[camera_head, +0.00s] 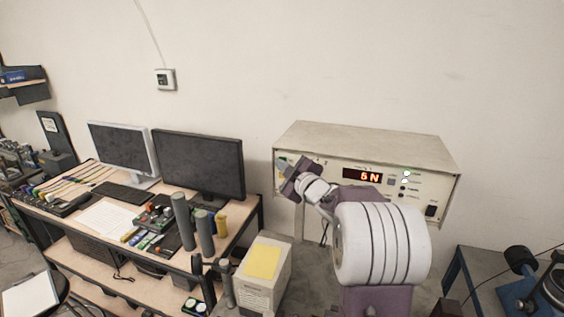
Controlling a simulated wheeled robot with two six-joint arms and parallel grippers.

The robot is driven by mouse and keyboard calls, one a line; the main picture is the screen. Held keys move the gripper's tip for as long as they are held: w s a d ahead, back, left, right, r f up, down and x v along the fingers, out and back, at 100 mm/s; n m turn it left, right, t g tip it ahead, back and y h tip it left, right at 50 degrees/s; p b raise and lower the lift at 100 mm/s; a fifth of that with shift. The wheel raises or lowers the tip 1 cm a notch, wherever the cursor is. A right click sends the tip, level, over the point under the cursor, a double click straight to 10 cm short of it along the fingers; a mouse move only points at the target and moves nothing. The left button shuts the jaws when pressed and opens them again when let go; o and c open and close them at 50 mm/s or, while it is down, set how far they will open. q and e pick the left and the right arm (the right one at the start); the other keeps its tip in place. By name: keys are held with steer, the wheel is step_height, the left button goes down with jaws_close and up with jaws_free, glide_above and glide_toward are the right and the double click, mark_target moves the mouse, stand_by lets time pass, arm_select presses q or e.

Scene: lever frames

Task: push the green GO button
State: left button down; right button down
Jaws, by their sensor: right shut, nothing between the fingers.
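A beige instrument box (365,141) stands against the wall at right of centre. Its front panel has a lit red display (361,176) that ends in "N". A small patch of green shows at the panel's left end, beside the fingertips; it may be the GO button, but it is too small and too covered to be sure. My right gripper (284,166) is shut and empty, with its tips at that left end of the panel. I cannot tell whether the tips touch it. My left gripper is not in view.
Small indicators and a black switch (431,211) sit on the panel's right side. Left are a desk with two monitors (199,163), upright grey cylinders (184,221) and small tools. A pale box with a yellow note (262,262) stands low in front. Blue-and-black equipment is at lower right.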

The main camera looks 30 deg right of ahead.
steer(key=shift+a, duration=0.1)
steer(key=shift+s+a+b, duration=0.45)
steer(key=shift+s+a, duration=0.05)
steer(key=shift+s+a+b, duration=1)
steer(key=shift+s+a, duration=0.65)
steer(key=shift+a, duration=0.25)
